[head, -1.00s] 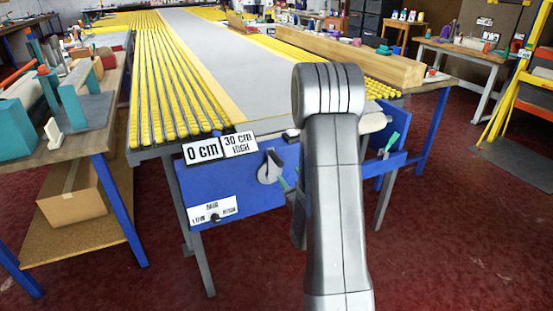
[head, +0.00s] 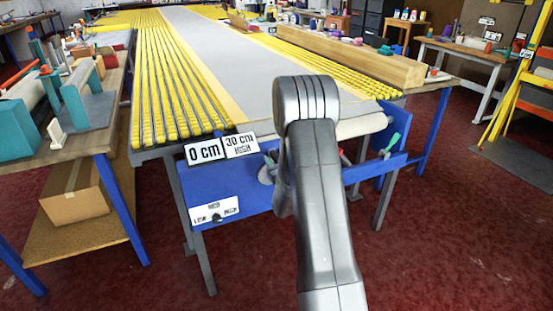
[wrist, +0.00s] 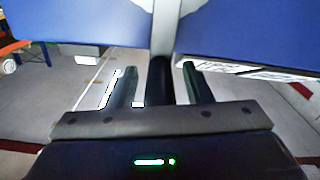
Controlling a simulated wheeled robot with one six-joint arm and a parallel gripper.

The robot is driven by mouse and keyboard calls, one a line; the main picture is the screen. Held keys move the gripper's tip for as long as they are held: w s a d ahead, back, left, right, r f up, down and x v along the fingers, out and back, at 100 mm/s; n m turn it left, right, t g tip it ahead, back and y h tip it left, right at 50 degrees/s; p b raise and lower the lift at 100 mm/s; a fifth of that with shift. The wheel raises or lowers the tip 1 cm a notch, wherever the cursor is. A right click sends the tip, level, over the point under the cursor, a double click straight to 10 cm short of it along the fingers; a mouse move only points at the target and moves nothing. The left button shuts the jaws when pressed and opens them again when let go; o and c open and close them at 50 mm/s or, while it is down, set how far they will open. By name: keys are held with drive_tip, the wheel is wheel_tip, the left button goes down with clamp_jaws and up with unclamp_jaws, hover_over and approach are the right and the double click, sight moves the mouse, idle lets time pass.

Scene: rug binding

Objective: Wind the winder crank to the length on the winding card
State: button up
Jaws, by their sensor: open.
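The winder's blue panel (head: 245,195) is fixed to the near end of the long table. The crank (head: 266,170) shows as a grey piece on the panel, mostly hidden behind my arm; its handle cannot be made out. The length display (head: 201,153) reads 0 cm. The winding card (head: 240,145) beside it reads 30 cm HIGH. My gripper (wrist: 159,68) is open in the wrist view, with a dark bar between or behind its fingers; I cannot tell what it is or whether they touch. In the head view my arm hides the gripper.
A selector knob (head: 216,218) on a LOW, MID, HIGH plate sits low on the panel; its setting is unclear. A green-handled lever (head: 391,143) stands at the panel's right. A side bench (head: 100,135) is on the left, with a cardboard box (head: 75,194) below.

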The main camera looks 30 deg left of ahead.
clamp_jaws()
drive_tip(key=shift+w+d+m+b, duration=0.25)
drive_tip(key=shift+m+b, duration=0.15)
drive_tip(key=shift+b, duration=0.1)
